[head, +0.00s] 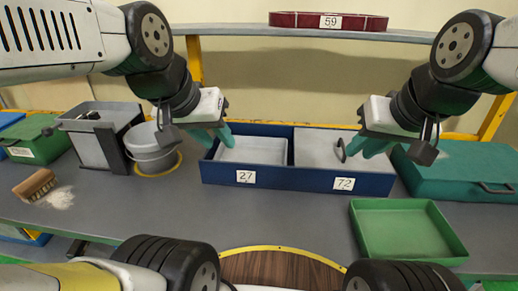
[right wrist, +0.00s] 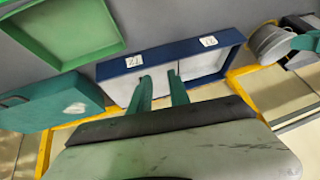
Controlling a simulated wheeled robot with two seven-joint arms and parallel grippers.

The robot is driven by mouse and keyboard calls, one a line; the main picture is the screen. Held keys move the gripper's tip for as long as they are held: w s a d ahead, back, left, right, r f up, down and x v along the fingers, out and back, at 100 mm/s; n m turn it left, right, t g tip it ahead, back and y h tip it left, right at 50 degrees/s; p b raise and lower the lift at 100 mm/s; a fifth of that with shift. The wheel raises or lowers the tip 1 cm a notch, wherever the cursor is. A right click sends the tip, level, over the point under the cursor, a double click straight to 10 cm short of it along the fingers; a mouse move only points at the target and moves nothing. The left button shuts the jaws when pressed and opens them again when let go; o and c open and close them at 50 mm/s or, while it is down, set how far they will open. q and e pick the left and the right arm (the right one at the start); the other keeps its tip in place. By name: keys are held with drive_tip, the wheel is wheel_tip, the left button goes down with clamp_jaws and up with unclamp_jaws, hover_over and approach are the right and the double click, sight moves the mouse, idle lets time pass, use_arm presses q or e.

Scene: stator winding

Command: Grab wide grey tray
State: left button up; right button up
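A blue two-part box (head: 300,178) stands on the bench, with label 27 on its left part and 72 on its right. A light grey tray surface (head: 255,150) shows in the left part, and a flat grey surface (head: 315,148) with a dark loop fills the right part. I cannot tell whether they are one piece. My left gripper (head: 214,138) is open at the box's left end. My right gripper (head: 368,147) is over the right part. In the right wrist view its fingers (right wrist: 161,92) are apart, with grey surface between them. No grip shows.
A green tray (head: 405,230) lies at front right, and a teal case (head: 460,172) stands right of the box. A grey bucket (head: 150,150), a grey bin (head: 100,138) and a brush (head: 35,184) are at left. A shelf (head: 300,33) runs above.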

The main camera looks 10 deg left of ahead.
drive_tip(key=shift+w+a+n, duration=0.15)
drive_tip(key=shift+w+n, duration=0.15)
drive_tip(key=shift+w, duration=0.05)
drive_tip(key=shift+c, duration=0.8)
drive_tip(key=w+a+f+n+g, duration=0.1)
drive_tip(key=w+a+f+n, duration=0.25)
drive_tip(key=w+a, duration=0.25)
drive_tip(key=w+a+f+n+g+h, duration=0.1)
drive_tip(key=w+a+f+n+g, duration=0.15)
drive_tip(key=w+a+n, duration=0.35)
drive_tip(key=w+a+f+n+g, duration=0.1)
drive_tip(key=w+a+f+n, duration=0.25)
drive_tip(key=w+a, duration=0.3)
drive_tip(key=w+a+f+n, duration=0.1)
drive_tip(key=a+f, duration=0.1)
drive_tip(key=f, duration=0.3)
drive_tip(key=w+a+f+n, duration=0.1)
drive_tip(key=a+f, duration=0.2)
drive_tip(key=f, duration=0.3)
drive_tip(key=w+a+f+n+h, duration=0.1)
drive_tip(key=a+f, duration=0.2)
drive_tip(key=f, duration=0.2)
drive_tip(key=shift+w+f+n+g, duration=0.15)
drive_tip(key=shift+f+n+g, duration=0.2)
drive_tip(key=shift+f+n, duration=0.05)
clamp_jaws()
drive_tip(key=shift+r, duration=0.1)
